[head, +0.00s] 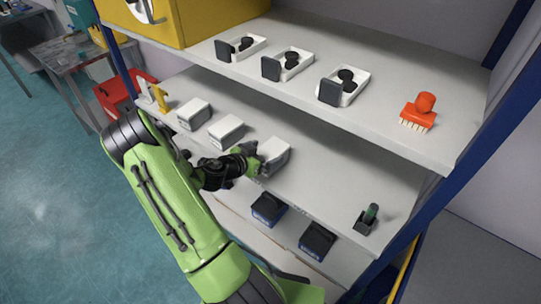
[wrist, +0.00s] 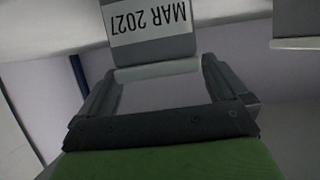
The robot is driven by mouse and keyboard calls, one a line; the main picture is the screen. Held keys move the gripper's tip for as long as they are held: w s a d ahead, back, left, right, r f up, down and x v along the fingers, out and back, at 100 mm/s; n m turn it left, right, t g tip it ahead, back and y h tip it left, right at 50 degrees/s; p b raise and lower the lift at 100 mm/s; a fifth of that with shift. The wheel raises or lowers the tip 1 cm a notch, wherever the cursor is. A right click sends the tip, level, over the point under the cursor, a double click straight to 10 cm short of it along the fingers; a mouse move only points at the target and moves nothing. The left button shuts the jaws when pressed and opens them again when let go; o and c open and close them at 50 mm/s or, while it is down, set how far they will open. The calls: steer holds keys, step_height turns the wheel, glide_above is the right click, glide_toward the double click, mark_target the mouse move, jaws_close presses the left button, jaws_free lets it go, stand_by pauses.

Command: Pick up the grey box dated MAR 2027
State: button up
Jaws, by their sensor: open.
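The grey box dated MAR 2027 (wrist: 151,50) is in the wrist view, its white label upside down and readable. My gripper (wrist: 158,75) is open, with its two fingers apart and the box just beyond their tips. I cannot tell whether the fingers reach around its sides. In the head view my gripper (head: 263,160) is at the rightmost grey box (head: 277,150) on the middle shelf and partly covers it. Two similar grey boxes, one nearer (head: 226,129) and one farther left (head: 193,113), stand in the same row; their dates cannot be read.
The upper shelf (head: 400,85) overhangs the row and holds open white trays (head: 344,86) and an orange brush (head: 418,112). Dark blue boxes (head: 268,208) sit below the middle shelf's front.

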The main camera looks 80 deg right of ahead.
mark_target(269, 151)
steer(key=x, duration=0.4)
steer(key=shift+p, duration=0.35)
steer(key=shift+w+a+r, duration=0.1)
steer(key=shift+c, duration=1.1)
steer(key=c, duration=1.1)
